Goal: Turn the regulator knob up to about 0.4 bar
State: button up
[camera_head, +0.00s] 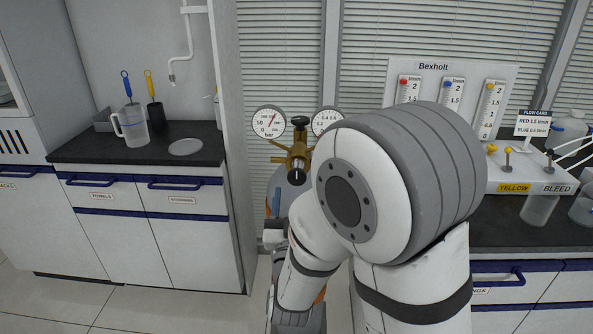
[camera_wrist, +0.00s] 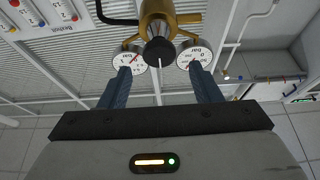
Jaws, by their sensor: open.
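The brass regulator (camera_head: 290,158) stands behind my arm in the head view, with a dark front knob (camera_head: 297,175). In the wrist view, which is upside down, the black knob (camera_wrist: 160,52) shows a white mark pointing down the picture. My gripper (camera_wrist: 163,72) is open, its two blue fingers apart and empty. The knob lies ahead, in line with the gap between them. The low-pressure gauge (camera_head: 326,120) is partly covered by my arm; it also shows in the wrist view (camera_wrist: 129,73), its reading too small to tell.
A counter (camera_head: 75,148) with a clear jug (camera_head: 132,126) stands left. The Bexholt flow panel (camera_head: 455,80) and a right counter (camera_head: 490,234) with beakers stand right, partly behind my arm. Blinds (camera_head: 285,55) back the regulator. Floor (camera_head: 150,307) is clear at front left.

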aim_at(296, 179)
jog(key=shift+w+r+p, duration=0.4)
jog(key=shift+r+p, duration=0.1)
jog(key=shift+f+x, duration=0.15)
jog(key=shift+x, duration=1.15)
jog(key=shift+f+x, duration=0.15)
jog(key=shift+x, duration=1.15)
jog(key=shift+w, duration=0.1)
jog(key=shift+c, duration=0.3)
jog(key=c, duration=0.7)
jog(key=shift+a, duration=0.1)
jog(key=shift+c, duration=0.6)
jog(key=shift+f+b, duration=0.1)
jog(key=shift+b, duration=0.2)
